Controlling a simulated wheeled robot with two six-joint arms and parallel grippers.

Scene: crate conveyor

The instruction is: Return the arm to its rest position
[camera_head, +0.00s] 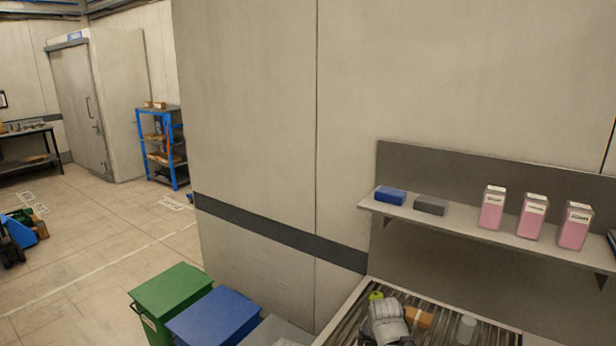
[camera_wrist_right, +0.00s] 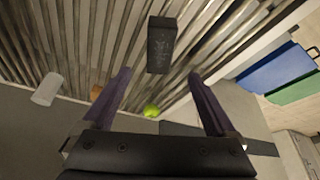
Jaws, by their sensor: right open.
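My right arm (camera_head: 388,318) shows as a grey-white link over the roller conveyor at the bottom of the head view. My right gripper (camera_wrist_right: 159,82) is open in the right wrist view, with its two dark fingers spread apart and nothing held between them. A dark box (camera_wrist_right: 161,44) lies on the rollers beyond the fingertips. A green round item (camera_wrist_right: 151,111) shows between the fingers, farther down the picture. My left gripper is not in view.
The conveyor (camera_head: 355,307) also carries an orange-brown box (camera_head: 420,318) and a whitish cylinder (camera_head: 466,328). A wall shelf (camera_head: 460,228) above holds pink cartons (camera_head: 532,217), a blue box (camera_head: 390,195) and a dark box (camera_head: 431,205). Green (camera_head: 170,295) and blue (camera_head: 213,318) bins stand left.

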